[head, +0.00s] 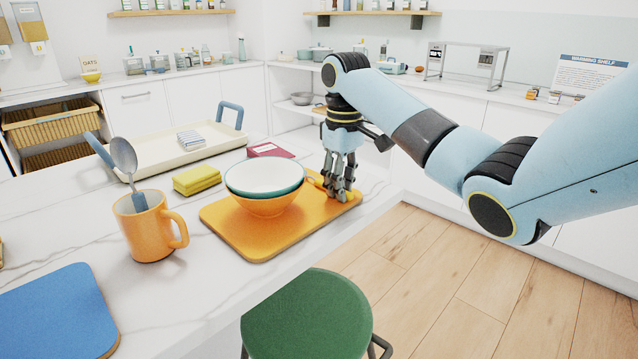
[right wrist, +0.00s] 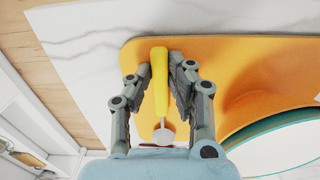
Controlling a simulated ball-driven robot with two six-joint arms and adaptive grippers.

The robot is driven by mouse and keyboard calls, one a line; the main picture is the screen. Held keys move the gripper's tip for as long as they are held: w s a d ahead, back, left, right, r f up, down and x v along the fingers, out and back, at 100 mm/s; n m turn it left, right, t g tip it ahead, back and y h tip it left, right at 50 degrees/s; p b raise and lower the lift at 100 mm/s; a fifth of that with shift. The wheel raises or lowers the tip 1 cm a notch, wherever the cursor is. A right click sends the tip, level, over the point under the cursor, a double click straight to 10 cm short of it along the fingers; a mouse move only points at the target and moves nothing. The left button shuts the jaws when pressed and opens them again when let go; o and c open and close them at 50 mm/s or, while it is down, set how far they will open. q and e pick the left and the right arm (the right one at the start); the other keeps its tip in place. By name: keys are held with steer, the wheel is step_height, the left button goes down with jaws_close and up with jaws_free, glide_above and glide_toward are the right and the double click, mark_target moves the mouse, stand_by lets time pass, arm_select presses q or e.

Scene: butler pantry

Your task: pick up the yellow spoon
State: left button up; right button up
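The yellow spoon (right wrist: 159,82) shows in the right wrist view, with a long yellow handle and a pale bowl end. It is at the edge of the orange board (right wrist: 140,52). My right gripper (right wrist: 161,72) has its fingers on both sides of the handle, very close to it; I cannot tell whether they press on it. In the head view my right gripper (head: 338,192) points down at the right end of the orange board (head: 258,245), and its fingers largely hide the spoon. My left gripper is not in view.
A teal-rimmed white bowl (head: 264,175) sits in an orange bowl (head: 265,205) just left of my right gripper. An orange mug (head: 148,232) holds a grey-blue spoon (head: 124,156). A yellow sponge (head: 196,179), a cream tray (head: 160,140) and a green stool (head: 308,315) are nearby.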

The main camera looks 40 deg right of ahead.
jaws_close()
